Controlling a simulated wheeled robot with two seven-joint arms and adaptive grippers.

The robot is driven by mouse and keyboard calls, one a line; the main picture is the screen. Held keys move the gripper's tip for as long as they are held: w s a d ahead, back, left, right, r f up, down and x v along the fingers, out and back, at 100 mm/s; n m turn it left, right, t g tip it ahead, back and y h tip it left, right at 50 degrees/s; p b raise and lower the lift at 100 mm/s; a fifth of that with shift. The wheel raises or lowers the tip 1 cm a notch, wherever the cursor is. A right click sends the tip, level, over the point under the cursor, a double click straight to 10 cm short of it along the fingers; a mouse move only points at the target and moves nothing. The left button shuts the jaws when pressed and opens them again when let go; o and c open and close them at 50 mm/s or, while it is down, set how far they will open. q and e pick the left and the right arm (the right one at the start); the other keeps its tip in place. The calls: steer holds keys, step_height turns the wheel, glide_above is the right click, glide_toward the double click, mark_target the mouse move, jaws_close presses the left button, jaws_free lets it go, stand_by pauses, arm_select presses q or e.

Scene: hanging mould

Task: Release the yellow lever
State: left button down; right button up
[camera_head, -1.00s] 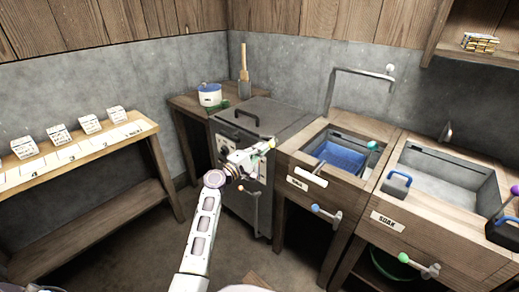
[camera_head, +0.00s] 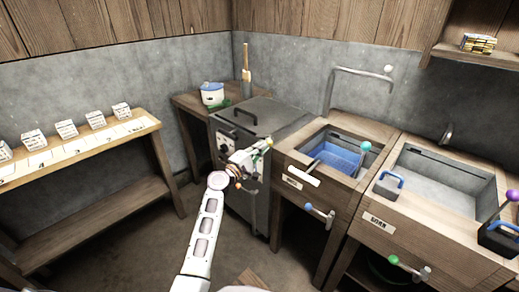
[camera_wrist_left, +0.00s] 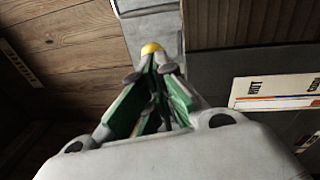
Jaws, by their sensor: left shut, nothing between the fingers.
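The yellow lever's ball knob (camera_wrist_left: 150,48) shows in the left wrist view, just beyond the fingertips, at the end of a grey metal part. In the head view a small yellow-green tip (camera_head: 269,142) shows at the front right edge of the grey metal cabinet (camera_head: 262,115). My left gripper (camera_head: 256,150) is right beside this tip, in front of the cabinet. Its fingers (camera_wrist_left: 157,68) are closed together with nothing between them. Whether they touch the knob I cannot tell. My gripper hides part of the cabinet front. My right gripper is not in view.
An orange-knobbed lever (camera_head: 238,187) is close below my left gripper. To the right stand wooden sinks with a blue-knobbed lever (camera_head: 309,207) and a green-knobbed one (camera_head: 394,260). A shelf with small boxes (camera_head: 122,110) is at the left. The floor between is open.

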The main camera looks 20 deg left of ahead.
arm_select(q)
steer(key=shift+s+d, duration=0.1)
steer(key=shift+d, duration=0.4)
steer(key=d, duration=0.2)
steer(key=shift+d, duration=0.3)
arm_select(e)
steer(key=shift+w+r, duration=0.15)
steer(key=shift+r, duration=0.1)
arm_select(q)
steer(key=shift+w+d, duration=0.2)
steer(key=shift+d, duration=0.2)
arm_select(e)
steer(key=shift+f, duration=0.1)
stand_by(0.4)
arm_select(q)
steer(key=shift+w+d, duration=0.3)
steer(key=shift+d, duration=0.55)
stand_by(1.3)
steer(key=shift+s+f+b, duration=0.1)
steer(key=shift+b, duration=0.2)
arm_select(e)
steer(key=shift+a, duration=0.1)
